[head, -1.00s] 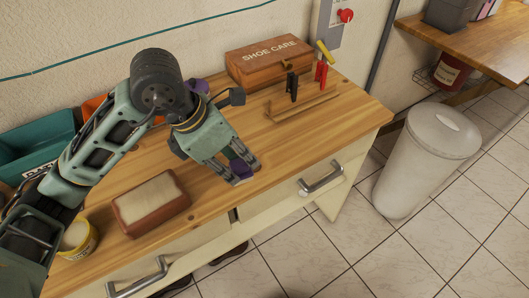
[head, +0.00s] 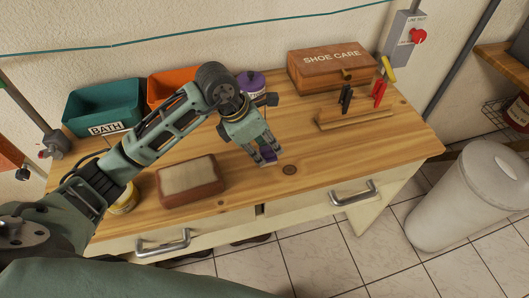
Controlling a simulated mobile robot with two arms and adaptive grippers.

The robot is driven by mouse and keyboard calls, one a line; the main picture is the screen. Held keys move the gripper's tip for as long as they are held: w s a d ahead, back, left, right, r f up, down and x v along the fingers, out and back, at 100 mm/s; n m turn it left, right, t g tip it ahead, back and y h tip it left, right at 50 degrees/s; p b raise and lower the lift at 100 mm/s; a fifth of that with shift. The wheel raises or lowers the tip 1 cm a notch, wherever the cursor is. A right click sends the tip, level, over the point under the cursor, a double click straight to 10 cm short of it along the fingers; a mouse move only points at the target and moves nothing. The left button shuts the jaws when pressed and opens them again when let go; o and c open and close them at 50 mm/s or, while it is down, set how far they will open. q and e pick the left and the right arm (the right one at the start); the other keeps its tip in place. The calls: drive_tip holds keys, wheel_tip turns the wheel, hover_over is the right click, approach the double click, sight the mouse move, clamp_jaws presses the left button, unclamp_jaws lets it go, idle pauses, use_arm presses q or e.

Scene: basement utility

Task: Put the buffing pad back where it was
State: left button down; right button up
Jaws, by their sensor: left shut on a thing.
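My left gripper (head: 262,154) is shut on a small purple pad (head: 268,156), which I take to be the buffing pad. The fingers hide much of it. It is low over the wooden bench top (head: 330,160), near the front edge; I cannot tell whether it touches the wood. My right gripper is not in view.
A brown block with a cream top (head: 190,178) lies left. Behind are a teal BATH bin (head: 105,108), an orange bin (head: 172,85), a purple-lidded jar (head: 251,84) and a SHOE CARE box (head: 333,66). A rack with clips (head: 355,119) stands right. A yellow tub (head: 122,201) is left.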

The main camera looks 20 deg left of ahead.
sight(264, 157)
use_arm(q)
wheel_tip(264, 157, down, 3)
drive_tip(key=shift+s+f+p, duration=0.1)
drive_tip(key=shift+f+p, duration=0.1)
drive_tip(key=shift+p, duration=0.6)
drive_tip(key=shift+f, duration=0.25)
drive_tip(key=shift+f, duration=0.1)
drive_tip(key=shift+f, duration=0.15)
drive_tip(key=c, duration=1.8)
unclamp_jaws()
drive_tip(key=shift+c, duration=0.2)
drive_tip(key=o, duration=0.4)
drive_tip(key=shift+c, duration=0.2)
